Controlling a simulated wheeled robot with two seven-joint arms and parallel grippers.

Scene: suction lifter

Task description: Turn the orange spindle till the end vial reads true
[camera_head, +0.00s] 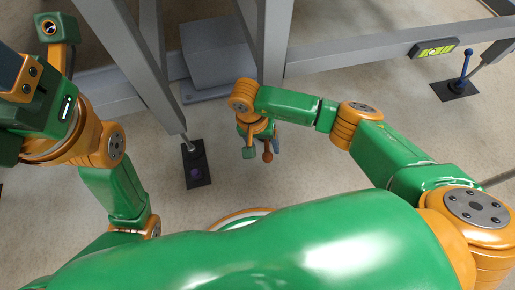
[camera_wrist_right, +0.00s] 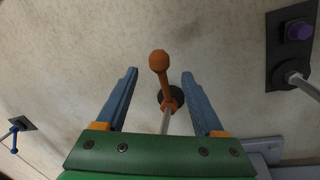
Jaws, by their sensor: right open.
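The orange spindle (camera_wrist_right: 159,66) has a crank arm with a ball knob and rises from a dark round base on the floor. In the wrist view it stands between the two blue-grey fingers of my right gripper (camera_wrist_right: 160,76), which is open with clear gaps on both sides. In the head view the orange knob (camera_head: 267,156) shows just below my right gripper (camera_head: 270,144). A yellow-green vial (camera_head: 435,48) in a dark frame sits on the beam at the upper right; its bubble is too small to read. My left gripper (camera_head: 10,72) is partly cut off at the left edge.
A blue spindle (camera_head: 466,65) stands on another plate at the far right. Grey beams (camera_head: 330,60) and a grey box (camera_head: 216,52) fill the back. Floor between is clear.

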